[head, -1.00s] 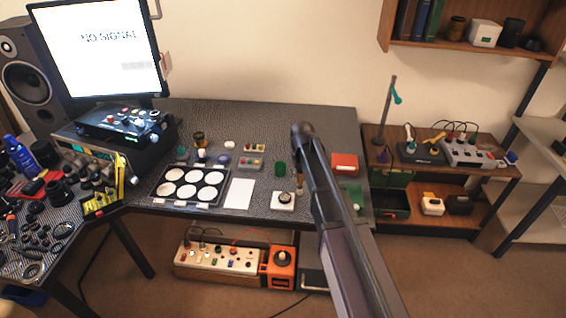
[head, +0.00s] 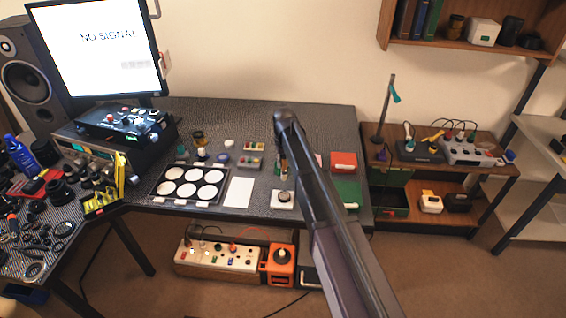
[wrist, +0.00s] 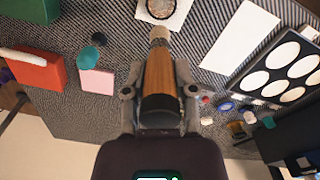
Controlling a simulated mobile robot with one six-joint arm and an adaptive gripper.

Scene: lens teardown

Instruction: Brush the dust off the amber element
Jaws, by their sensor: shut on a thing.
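My gripper (wrist: 158,92) is shut around the wooden handle of a brush (wrist: 158,70) in the wrist view. The brush's pale tip points to the top of that view, close to a white pad (wrist: 182,12) with a round element (wrist: 160,7) on it, cut off by the frame edge. Whether the tip touches the element cannot be told. In the head view the white pad (head: 274,205) with the round element (head: 284,197) lies near the desk's front edge. My arm hides most of my gripper there. Amber colour and dust on the element are not clear.
Left of the pad are a white sheet (head: 239,192) and a tray (head: 157,192) of white discs. The desk's back is mostly clear.

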